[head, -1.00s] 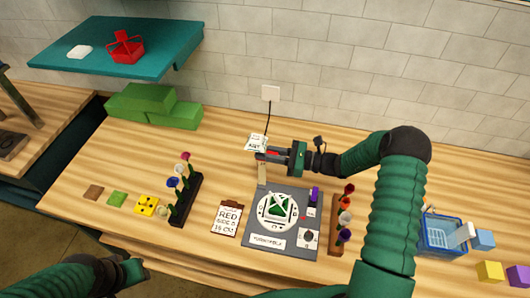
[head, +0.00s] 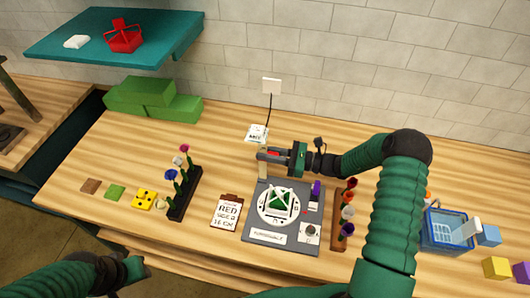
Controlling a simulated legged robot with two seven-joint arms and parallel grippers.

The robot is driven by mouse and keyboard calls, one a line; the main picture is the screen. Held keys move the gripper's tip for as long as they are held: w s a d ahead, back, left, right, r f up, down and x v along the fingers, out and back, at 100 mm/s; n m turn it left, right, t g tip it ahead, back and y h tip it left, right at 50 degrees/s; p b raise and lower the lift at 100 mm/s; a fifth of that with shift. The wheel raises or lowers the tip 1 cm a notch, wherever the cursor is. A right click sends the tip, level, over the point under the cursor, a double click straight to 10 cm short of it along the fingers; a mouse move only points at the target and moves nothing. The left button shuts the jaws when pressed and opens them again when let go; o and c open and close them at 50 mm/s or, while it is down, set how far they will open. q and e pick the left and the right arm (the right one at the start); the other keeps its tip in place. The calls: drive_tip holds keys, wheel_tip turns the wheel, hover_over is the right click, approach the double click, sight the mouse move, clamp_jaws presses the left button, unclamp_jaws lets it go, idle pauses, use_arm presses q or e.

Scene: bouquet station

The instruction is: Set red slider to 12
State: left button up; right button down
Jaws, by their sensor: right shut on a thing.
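The red slider (head: 273,154) shows as a small red piece at my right gripper's fingers, mostly hidden by them. My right gripper (head: 266,156) is shut on it, just behind the grey turntable unit. A short tan upright piece (head: 262,169) stands below the fingertips. Any scale marks there are too small to read. My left gripper (head: 135,268) is at the lower left, away from the slider; its fingers are too dark to tell their state.
The grey unit (head: 255,222) carries a round dial and a purple handle (head: 316,188). Flower racks stand left (head: 183,205) and right (head: 340,235). A clipboard (head: 228,211) reads RED. A white card (head: 256,133) lies behind the gripper. A blue basket (head: 440,243) stands right.

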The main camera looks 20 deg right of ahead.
drive_tip(key=c, duration=1.5)
unclamp_jaws()
drive_tip(key=shift+s+d+f, duration=0.1)
drive_tip(key=shift+d+f, duration=0.05)
drive_tip(key=shift+f, duration=0.1)
use_arm(q)
drive_tip(key=shift+d, duration=0.35)
use_arm(e)
drive_tip(key=shift+o, duration=0.7)
drive_tip(key=shift+d, duration=0.2)
drive_tip(key=shift+a+r, duration=0.1)
